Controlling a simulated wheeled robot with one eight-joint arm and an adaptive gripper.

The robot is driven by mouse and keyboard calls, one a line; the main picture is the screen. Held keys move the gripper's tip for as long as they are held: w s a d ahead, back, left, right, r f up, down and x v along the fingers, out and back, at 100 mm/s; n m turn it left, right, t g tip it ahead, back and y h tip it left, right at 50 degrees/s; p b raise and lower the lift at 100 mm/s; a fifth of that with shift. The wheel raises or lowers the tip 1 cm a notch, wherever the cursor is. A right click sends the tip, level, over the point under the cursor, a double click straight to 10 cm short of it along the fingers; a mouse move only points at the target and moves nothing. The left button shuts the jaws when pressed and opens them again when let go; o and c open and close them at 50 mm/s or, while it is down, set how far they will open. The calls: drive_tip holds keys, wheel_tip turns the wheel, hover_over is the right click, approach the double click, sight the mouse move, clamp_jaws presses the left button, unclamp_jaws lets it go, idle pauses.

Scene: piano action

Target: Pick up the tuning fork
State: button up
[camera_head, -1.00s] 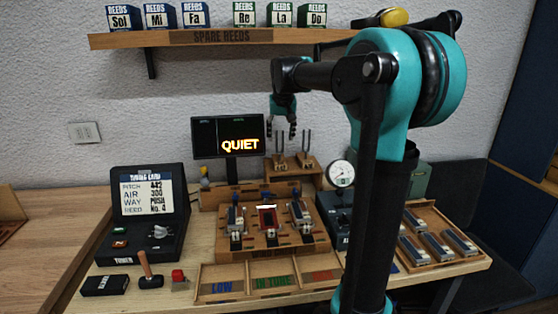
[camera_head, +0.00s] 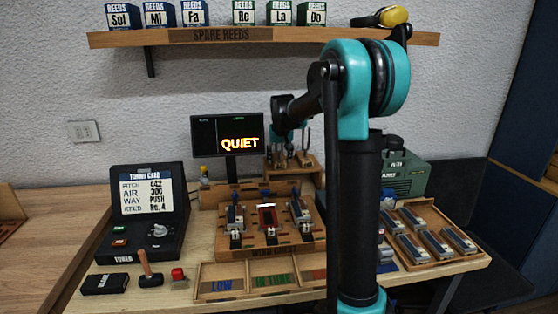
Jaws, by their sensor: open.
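Metal tuning forks stand upright in a wooden stand (camera_head: 308,170) right of the screen. The right-hand tuning fork (camera_head: 307,140) shows its prongs beside my gripper; another is largely hidden behind the gripper. My gripper (camera_head: 290,158) is open and points down at the stand, its fingers at the height of the forks. From this view I cannot tell whether a finger touches a fork or whether a fork stands between the fingers.
A screen reading QUIET (camera_head: 227,136) stands close left of the gripper. Below is a wooden reed bench (camera_head: 270,243). A shelf (camera_head: 180,39) with reed boxes hangs above. A green machine (camera_head: 404,176) and a reed tray (camera_head: 463,262) are at right.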

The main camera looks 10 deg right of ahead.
drive_tip(key=shift+f, duration=0.2)
drive_tip(key=c, duration=1.1)
